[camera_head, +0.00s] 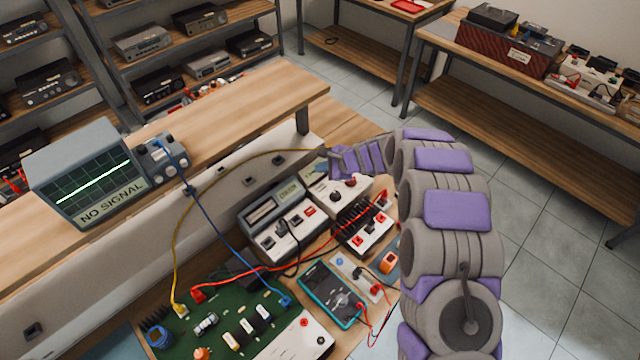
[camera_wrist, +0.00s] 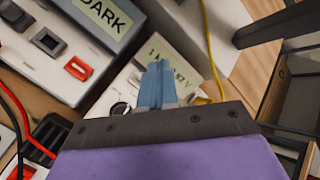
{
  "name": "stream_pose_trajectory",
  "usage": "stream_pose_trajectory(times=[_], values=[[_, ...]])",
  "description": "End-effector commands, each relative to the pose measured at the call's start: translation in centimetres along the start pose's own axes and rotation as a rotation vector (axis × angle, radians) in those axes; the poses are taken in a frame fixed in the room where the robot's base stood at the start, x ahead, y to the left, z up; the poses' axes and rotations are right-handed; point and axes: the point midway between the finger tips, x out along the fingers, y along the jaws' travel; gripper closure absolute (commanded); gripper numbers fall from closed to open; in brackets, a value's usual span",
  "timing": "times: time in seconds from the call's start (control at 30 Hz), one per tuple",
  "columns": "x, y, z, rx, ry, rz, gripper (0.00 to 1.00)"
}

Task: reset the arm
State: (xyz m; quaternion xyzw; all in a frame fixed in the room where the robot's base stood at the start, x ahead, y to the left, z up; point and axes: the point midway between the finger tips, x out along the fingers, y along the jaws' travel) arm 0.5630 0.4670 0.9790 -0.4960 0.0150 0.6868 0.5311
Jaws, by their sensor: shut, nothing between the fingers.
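My gripper (camera_wrist: 155,85) shows in the wrist view with its two blue-grey fingers pressed together and nothing between them. In the head view my gripper (camera_head: 330,162) is at the end of my grey and purple arm, which reaches up from the bottom right and bends left. The gripper is over or close to a white instrument (camera_head: 335,190) with a small display; its exact height above it I cannot tell. That instrument also shows behind the fingers in the wrist view (camera_wrist: 172,60).
A meter with a display (camera_head: 285,215), a green circuit board (camera_head: 225,325) and a teal multimeter (camera_head: 332,294) crowd the bench. A yellow cable (camera_head: 215,180) runs close to the gripper. An oscilloscope (camera_head: 85,175) reads "NO SIGNAL". Tiled floor (camera_head: 560,240) at right is clear.

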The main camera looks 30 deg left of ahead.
Motion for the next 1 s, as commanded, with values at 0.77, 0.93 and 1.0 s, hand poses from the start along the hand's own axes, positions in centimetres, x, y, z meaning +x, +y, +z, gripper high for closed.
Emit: stream_pose_trajectory(times=[0.77,0.93,1.0], values=[[-9.5,0.8,2.1,-0.173,-0.002,0.063,1.0],[-15.6,2.7,3.3,-0.286,0.006,0.12,1.0],[-18.0,3.7,3.9,-0.332,0.011,0.147,1.0]])
